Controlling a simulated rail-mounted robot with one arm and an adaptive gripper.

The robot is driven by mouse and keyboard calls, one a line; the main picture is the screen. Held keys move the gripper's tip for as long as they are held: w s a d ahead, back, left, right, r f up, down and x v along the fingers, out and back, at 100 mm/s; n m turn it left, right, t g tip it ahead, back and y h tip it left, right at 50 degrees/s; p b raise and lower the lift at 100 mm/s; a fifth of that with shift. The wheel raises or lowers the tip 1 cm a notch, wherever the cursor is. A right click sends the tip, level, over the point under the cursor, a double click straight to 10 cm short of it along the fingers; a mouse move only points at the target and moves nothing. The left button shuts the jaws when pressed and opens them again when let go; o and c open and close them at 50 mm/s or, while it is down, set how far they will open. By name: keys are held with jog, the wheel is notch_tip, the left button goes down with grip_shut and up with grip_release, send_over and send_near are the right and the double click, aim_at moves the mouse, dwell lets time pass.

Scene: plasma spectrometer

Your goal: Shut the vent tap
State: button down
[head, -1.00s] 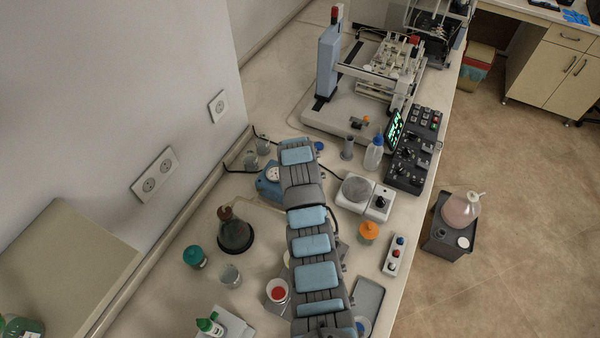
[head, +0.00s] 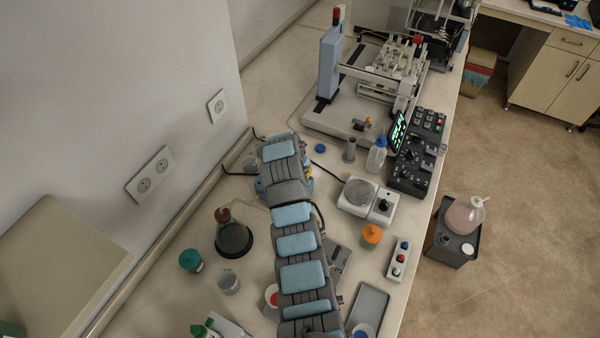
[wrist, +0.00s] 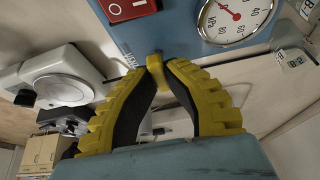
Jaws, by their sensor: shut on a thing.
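The vent tap (wrist: 158,84) is a small yellow piece on the front of a blue unit (wrist: 190,48) in the wrist view. My gripper (wrist: 160,66) has yellow ribbed fingers with dark inner pads. Its fingertips are closed together on the tap, which partly hides between them. The blue unit carries a red rocker switch (wrist: 128,8) and a round dial gauge with a red needle (wrist: 235,18). In the head view my arm covers nearly all of the blue unit, and the tap cannot be made out there.
A white hotplate (head: 358,193) stands right of my arm, with an orange-capped vessel (head: 371,236) nearby. A dark flask (head: 233,237) stands to the left. A spectrometer stage (head: 350,115) fills the back of the bench. The wall with sockets (head: 151,174) borders the left side.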

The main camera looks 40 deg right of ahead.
jog(key=shift+f, duration=0.1)
jog(key=c, duration=1.1)
grip_release()
jog(key=shift+a+r, duration=0.15)
jog(key=shift+r, duration=0.4)
jog(key=v, duration=0.6)
jog(key=shift+s+a+r, duration=0.1)
jog(key=shift+a+r, duration=0.05)
jog(key=shift+r, duration=0.05)
jog(key=shift+r, duration=0.15)
